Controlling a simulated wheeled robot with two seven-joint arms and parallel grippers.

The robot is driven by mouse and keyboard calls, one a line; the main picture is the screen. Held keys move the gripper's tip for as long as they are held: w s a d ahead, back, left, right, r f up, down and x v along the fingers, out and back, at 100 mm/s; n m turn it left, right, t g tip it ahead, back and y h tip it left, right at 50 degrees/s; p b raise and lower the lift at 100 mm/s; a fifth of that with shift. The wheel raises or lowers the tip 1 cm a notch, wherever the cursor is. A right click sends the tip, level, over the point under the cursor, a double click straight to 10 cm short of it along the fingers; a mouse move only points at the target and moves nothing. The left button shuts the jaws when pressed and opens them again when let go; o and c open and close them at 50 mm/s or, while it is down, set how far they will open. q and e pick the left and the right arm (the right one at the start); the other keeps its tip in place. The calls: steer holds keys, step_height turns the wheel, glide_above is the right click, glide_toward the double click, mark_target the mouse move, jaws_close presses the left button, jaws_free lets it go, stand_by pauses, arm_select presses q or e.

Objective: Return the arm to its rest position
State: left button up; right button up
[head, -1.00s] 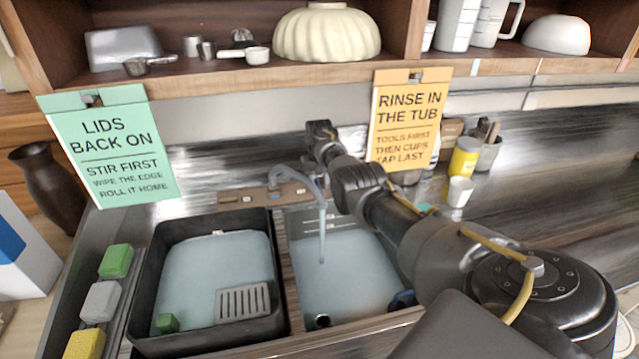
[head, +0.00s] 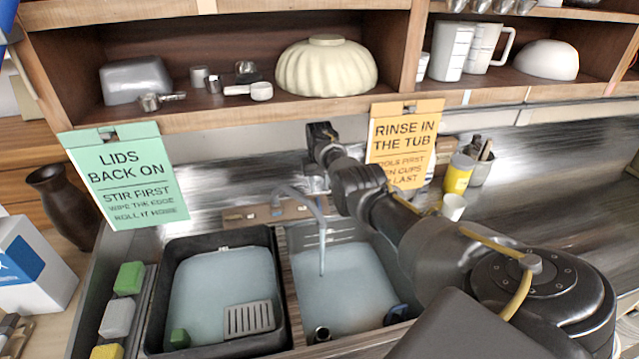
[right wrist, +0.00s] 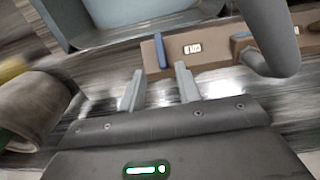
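My right arm (head: 430,235) comes in from the lower right and reaches over the right basin toward the back wall. My right gripper (head: 322,138) is at its far end, behind the tap and left of the orange sign. In the right wrist view, the two fingers of the gripper (right wrist: 160,86) stand apart with nothing between them. They are close to the tap's wooden base (right wrist: 215,45). My left gripper is not in view.
The tap (head: 305,197) runs into the right water-filled basin (head: 345,285). A dark tub (head: 158,310) of water stands to its left. A shelf (head: 240,118) hangs above the arm. A yellow jar (head: 458,174) and white cup (head: 453,207) stand right of the arm.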

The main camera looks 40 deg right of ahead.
step_height(320, 180, up, 3)
steer(key=shift+r+p, duration=0.1)
steer(key=shift+p, duration=0.45)
